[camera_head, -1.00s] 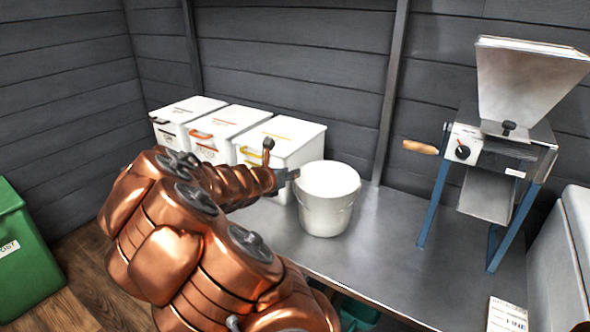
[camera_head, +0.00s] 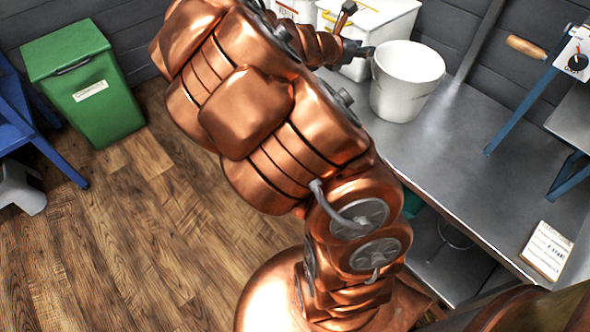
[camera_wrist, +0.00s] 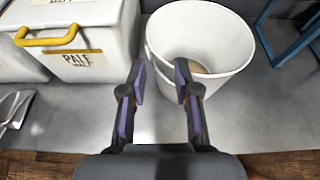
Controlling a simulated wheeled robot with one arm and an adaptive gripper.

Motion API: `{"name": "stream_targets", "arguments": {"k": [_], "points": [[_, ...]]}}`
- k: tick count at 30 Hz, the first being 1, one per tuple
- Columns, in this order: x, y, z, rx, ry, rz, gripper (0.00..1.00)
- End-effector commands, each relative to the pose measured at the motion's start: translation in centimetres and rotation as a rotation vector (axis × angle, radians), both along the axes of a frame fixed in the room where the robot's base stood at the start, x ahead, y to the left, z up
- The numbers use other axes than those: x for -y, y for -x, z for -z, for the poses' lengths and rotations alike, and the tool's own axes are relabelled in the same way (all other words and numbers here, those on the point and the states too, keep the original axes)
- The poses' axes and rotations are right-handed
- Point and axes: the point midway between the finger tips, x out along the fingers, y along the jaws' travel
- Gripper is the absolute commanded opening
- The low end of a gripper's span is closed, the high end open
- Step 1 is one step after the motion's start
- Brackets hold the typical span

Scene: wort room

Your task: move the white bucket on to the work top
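The white bucket (camera_head: 405,95) stands upright on the grey metal work top (camera_head: 470,150), right of my gripper. In the wrist view the bucket (camera_wrist: 222,40) is open at the top, with something pale brown at its bottom. My gripper (camera_head: 362,50) is at the bucket's left rim in the head view. In the wrist view my gripper (camera_wrist: 161,77) has its two fingers apart, with the near left part of the bucket wall just ahead and between them. I cannot tell whether a finger touches the bucket.
White lidded bins (camera_head: 370,28) stand left of the bucket; one with a yellow handle (camera_wrist: 50,36) is labelled PALE. A mill with blue legs (camera_head: 530,100) stands at the right. A card (camera_head: 547,250) lies near the front edge. Work top between is clear. A green bin (camera_head: 85,85) is on the floor.

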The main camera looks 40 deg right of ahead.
Motion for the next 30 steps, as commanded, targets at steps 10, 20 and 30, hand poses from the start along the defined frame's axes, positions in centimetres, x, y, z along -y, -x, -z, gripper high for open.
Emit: {"name": "stream_targets", "arguments": {"k": [10,20,30], "points": [[-11.2,9.6,1.0,0.704,-0.269,0.613,0.31],[-30.9,17.4,6.0,0.856,-0.638,1.271,0.31],[-39.7,21.3,5.8,0.745,-0.744,1.513,0.31]]}}
